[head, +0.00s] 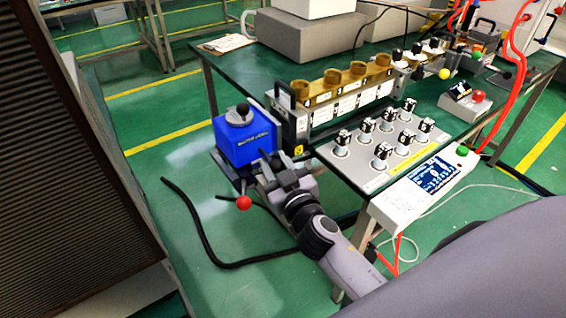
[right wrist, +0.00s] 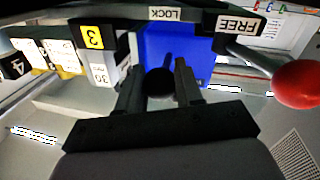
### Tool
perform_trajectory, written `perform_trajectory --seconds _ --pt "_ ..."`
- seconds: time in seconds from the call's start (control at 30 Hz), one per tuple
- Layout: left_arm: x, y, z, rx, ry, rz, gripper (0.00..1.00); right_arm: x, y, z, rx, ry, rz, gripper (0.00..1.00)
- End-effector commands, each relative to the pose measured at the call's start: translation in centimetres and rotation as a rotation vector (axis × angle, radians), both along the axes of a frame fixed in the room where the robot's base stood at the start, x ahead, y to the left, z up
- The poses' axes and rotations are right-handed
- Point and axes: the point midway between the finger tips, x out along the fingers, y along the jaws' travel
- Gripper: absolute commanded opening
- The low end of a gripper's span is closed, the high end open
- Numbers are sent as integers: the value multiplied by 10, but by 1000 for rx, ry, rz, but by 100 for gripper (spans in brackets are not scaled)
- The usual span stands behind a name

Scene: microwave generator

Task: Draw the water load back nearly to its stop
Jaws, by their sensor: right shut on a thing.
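The fingers hide part of the handle. A lever with a red ball (head: 243,202) sits below the box; in the right wrist view its ball (right wrist: 298,84) is on the side of the FREE label (right wrist: 240,24). My left gripper is not in view.
A brass waveguide with stub knobs (head: 345,82) runs along the green bench (head: 240,65). A grey panel of switches (head: 375,150) and a display box (head: 425,185) lie close to my right arm. A dark ribbed cabinet (head: 75,180) stands at left, with open floor between.

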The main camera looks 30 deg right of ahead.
Motion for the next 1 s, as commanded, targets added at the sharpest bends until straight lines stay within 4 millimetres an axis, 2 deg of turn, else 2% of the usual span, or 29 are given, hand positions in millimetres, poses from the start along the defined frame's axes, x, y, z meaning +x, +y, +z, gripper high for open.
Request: perform_trajectory --seconds 0.17,0.2,0.23,0.27,0.53,0.67,1.0 --pt "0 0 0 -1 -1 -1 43 0 1 -1 0 2 4 0" --pt "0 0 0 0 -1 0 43 0 1 -1 0 2 3 45" --pt "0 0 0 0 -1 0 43 0 1 -1 0 2 3 55" --pt "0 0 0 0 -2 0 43 0 1 -1 0 2 3 59" --pt "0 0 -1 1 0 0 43 0 0 0 0 1 0 59" --pt "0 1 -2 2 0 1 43 -7 0 -1 0 1 1 59" --pt "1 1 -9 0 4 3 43 -51 3 -2 1 4 0 59"
